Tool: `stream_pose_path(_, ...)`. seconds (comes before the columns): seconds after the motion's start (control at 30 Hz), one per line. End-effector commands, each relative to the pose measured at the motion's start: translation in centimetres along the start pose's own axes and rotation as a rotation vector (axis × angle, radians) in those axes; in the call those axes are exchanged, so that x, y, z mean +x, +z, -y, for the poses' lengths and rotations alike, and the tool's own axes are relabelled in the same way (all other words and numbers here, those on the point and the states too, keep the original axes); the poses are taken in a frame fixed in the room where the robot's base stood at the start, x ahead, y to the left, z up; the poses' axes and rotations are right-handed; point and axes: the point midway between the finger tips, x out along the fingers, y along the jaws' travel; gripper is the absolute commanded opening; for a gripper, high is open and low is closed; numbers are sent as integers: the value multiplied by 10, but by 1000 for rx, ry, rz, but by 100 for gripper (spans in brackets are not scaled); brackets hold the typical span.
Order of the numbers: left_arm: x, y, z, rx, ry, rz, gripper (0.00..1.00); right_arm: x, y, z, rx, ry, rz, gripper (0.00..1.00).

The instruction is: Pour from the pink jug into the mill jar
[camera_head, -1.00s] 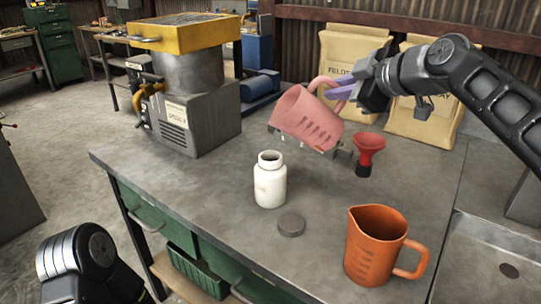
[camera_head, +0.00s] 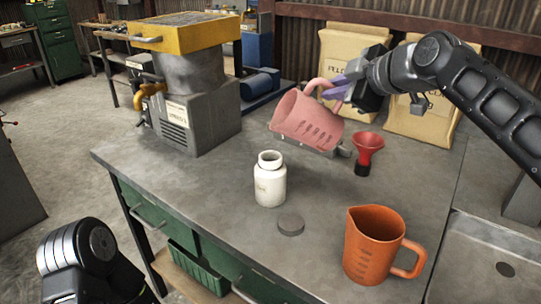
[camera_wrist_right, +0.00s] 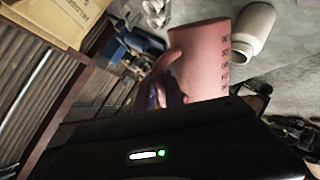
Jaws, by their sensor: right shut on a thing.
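The pink jug (camera_head: 306,120) is tilted, its mouth toward the left, held above the back of the bench. My right gripper (camera_head: 330,91) is shut on its handle. The jug also shows in the right wrist view (camera_wrist_right: 200,65). The mill jar is a white open-topped jar (camera_head: 270,182), upright on the bench, in front of and to the left of the jug. The jug's mouth is apart from the jar's opening. The jar also shows in the right wrist view (camera_wrist_right: 253,28). My left gripper is not in view; only my left arm shows at the lower left.
A grey round lid (camera_head: 291,224) lies in front of the jar. An orange jug (camera_head: 374,246) stands front right. A red funnel (camera_head: 367,147) stands right of the pink jug. The grey machine with a yellow top (camera_head: 190,80) is back left. Paper sacks (camera_head: 425,90) stand behind.

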Motion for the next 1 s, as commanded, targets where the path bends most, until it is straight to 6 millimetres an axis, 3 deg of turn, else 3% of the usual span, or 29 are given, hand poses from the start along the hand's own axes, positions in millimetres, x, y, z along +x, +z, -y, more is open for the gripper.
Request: stream_pose_path(1.0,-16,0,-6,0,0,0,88,1,-12,3,-101,3,65,0)
